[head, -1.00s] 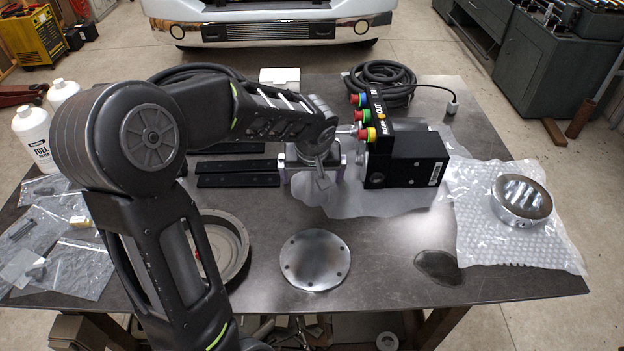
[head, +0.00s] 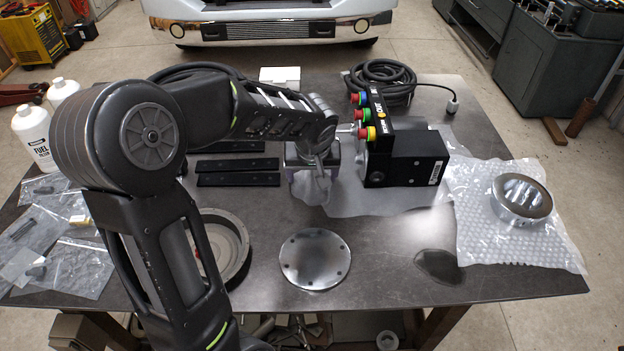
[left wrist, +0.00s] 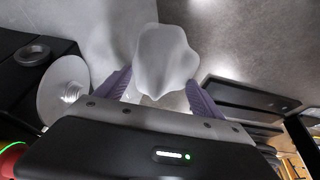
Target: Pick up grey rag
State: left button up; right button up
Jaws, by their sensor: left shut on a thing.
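The grey rag (head: 313,190) is bunched between the fingers of my left gripper (head: 314,172), just left of the black box. In the left wrist view the rag (left wrist: 166,55) stands up as a pale, folded lump between the purple finger pads of my left gripper (left wrist: 160,90). The gripper is shut on it, low over the table. The arm hides part of the rag in the head view, and I cannot tell whether its lower edge touches the table. My right gripper is not in view.
A black box (head: 405,160) with coloured buttons stands close right of the gripper on a pale sheet (head: 390,203). Black bars (head: 238,180) lie to its left. A round metal plate (head: 315,260) and a ring-shaped housing (head: 238,262) lie in front. A dark stain (head: 438,266) marks the table.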

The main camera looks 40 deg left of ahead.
pick_arm(q)
jog(key=c, duration=0.3)
jog(key=shift+c, duration=0.2)
notch_tip(320, 180, up, 10)
jog(key=shift+r+b, duration=0.1)
jog(key=shift+b, duration=0.35)
dwell(0.4)
